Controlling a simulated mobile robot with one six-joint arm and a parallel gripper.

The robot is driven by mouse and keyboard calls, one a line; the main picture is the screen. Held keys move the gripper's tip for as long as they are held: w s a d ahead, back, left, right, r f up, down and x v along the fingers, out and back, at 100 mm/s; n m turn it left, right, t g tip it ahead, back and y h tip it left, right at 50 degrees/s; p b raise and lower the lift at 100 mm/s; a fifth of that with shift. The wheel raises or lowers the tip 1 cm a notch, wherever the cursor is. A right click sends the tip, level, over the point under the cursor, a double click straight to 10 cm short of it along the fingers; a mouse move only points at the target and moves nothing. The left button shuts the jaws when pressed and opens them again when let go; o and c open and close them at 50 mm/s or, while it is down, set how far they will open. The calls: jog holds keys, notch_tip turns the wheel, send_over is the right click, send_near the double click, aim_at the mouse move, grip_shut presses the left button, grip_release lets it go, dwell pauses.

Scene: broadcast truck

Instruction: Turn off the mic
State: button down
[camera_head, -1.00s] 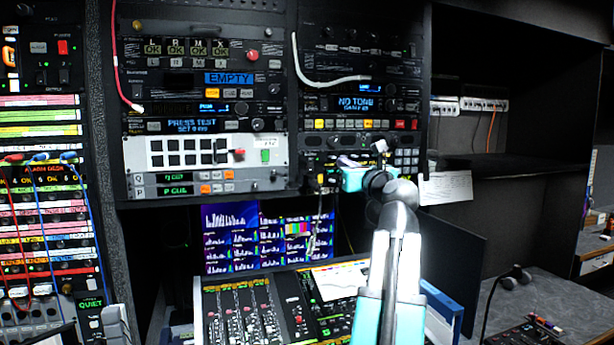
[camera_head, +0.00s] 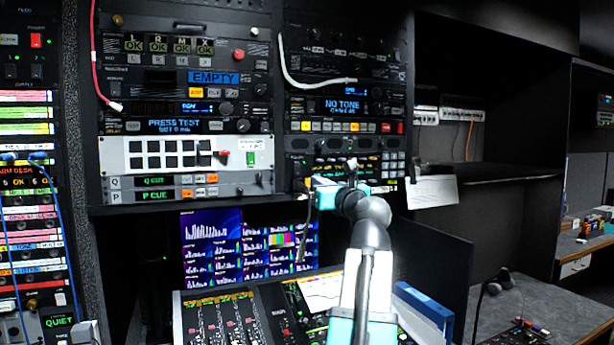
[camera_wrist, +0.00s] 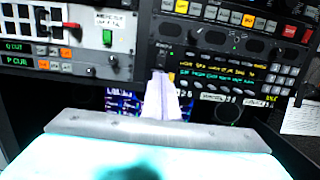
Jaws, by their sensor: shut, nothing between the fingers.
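The intercom-style panel (camera_head: 350,165) with a keypad and lit yellow labels sits low in the right rack column; it fills the upper right of the wrist view (camera_wrist: 225,70). I cannot tell which of its controls is the mic control. A thin dark gooseneck or cable (camera_head: 308,225) hangs below its left end. My gripper (camera_wrist: 160,76) is shut and empty, its tips in front of the panel's lower left part, near a small green light (camera_wrist: 162,50). Whether they touch the panel is unclear.
A grey panel with black buttons (camera_head: 132,147) lies left of the intercom panel. A screen (camera_head: 210,265) and a mixing desk (camera_head: 220,325) are below. A white paper (camera_head: 435,192) hangs at the right. Dark shelves (camera_head: 500,178) further right are mostly empty.

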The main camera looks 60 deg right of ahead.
jog(key=p, duration=0.4)
send_near(297, 168)
jog(key=x, duration=0.5)
jog(key=shift+r, duration=0.1)
jog(key=shift+w+d, duration=0.4)
jog(key=shift+w, duration=0.2)
